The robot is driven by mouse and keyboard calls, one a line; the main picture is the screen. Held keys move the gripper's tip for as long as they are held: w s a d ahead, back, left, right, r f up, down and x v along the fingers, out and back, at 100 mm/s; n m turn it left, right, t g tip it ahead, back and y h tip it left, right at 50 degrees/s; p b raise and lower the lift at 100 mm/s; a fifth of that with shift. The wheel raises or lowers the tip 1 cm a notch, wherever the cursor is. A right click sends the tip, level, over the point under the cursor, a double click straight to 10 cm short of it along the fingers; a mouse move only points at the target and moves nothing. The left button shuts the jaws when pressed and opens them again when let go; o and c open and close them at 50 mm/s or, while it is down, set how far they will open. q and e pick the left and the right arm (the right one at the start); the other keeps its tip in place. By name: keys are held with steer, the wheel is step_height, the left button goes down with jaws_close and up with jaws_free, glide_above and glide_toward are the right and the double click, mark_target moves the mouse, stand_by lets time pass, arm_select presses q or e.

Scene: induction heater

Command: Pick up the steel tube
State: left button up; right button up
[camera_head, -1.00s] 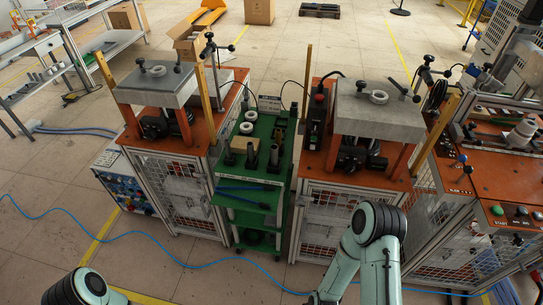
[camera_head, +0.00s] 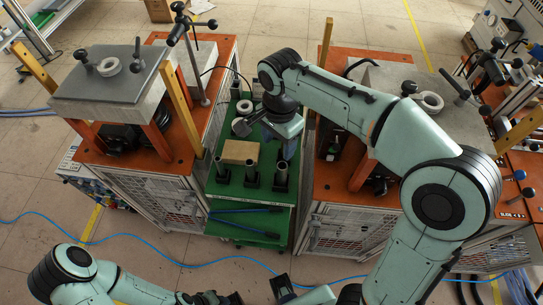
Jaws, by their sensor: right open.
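Several dark grey steel tubes stand upright on the green cart (camera_head: 228,188) between the two machines. My right gripper (camera_head: 280,142) is open and points down over the cart, above and just behind the middle and right tubes. Its fingertips are partly hidden, and I see nothing held. My left arm (camera_head: 75,262) lies low along the bottom edge; its gripper is not clear enough to read.
A blue cable crosses the open floor in front.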

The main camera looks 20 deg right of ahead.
mark_target(282, 171)
steer(key=shift+d+f, duration=0.1)
steer(key=shift+f, duration=0.2)
steer(key=f, duration=0.4)
steer(key=f+b, duration=0.1)
steer(key=f, duration=0.3)
steer(key=s+f+b, duration=0.1)
steer(key=f, duration=0.3)
steer(key=shift+d+f, duration=0.15)
steer(key=shift+d, duration=0.25)
arm_select(q)
steer(key=shift+s+f, duration=0.25)
steer(key=shift+f, duration=0.35)
steer(key=shift+s+f, duration=0.25)
steer(key=shift+f, duration=0.3)
arm_select(e)
jaws_close()
